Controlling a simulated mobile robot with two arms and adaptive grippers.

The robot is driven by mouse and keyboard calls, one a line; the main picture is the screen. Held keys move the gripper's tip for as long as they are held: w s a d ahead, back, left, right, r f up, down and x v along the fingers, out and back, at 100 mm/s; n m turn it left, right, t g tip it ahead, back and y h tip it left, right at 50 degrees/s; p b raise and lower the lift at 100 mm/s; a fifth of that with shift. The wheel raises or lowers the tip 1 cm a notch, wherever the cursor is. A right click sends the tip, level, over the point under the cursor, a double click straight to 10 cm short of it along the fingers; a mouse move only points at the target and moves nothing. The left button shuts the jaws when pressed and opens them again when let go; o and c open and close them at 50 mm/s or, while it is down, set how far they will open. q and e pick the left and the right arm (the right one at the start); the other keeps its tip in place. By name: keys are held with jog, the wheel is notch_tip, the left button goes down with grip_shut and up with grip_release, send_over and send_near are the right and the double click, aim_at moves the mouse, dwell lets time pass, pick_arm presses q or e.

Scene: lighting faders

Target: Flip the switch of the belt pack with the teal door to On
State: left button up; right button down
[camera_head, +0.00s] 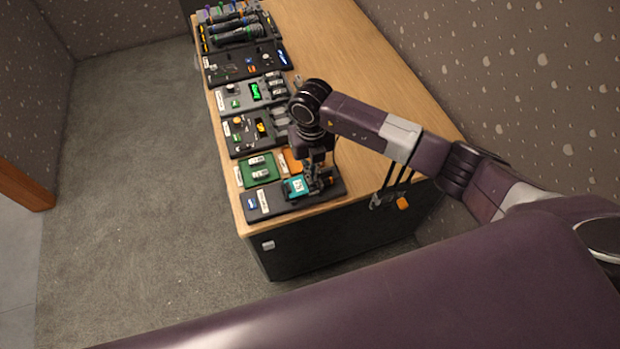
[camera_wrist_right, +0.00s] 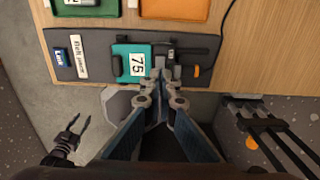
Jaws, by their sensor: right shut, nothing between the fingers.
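The belt pack with the teal door (camera_wrist_right: 131,63) lies on a dark board at the near end of the counter. Its door bears a white label reading 75, and it also shows in the head view (camera_head: 296,187). My right gripper (camera_wrist_right: 163,76) is shut and empty, pointing down at the right edge of the teal door. In the head view my right gripper (camera_head: 314,178) covers the pack's right part. The fingertips partly hide the dark parts beside the door, so the switch and its position cannot be made out. My left gripper (camera_wrist_right: 76,132) appears spread open, away from the board.
A green tray (camera_head: 259,169) and an orange tray (camera_head: 291,160) lie just behind the board. Further boards (camera_head: 241,95) with equipment line the counter's left edge. Dark straps with an orange tag (camera_head: 402,203) hang at the counter's near end. The counter's right side (camera_head: 345,75) is bare wood.

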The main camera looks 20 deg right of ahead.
jog(key=shift+f+b, duration=1)
jog(key=shift+f, duration=0.15)
dwell(0.8)
jog(key=shift+s+r, duration=0.1)
jog(key=shift+r+p, duration=0.7)
jog(key=shift+r, duration=0.05)
jog(key=shift+r+p, duration=1.8)
jog(key=shift+r, duration=0.9)
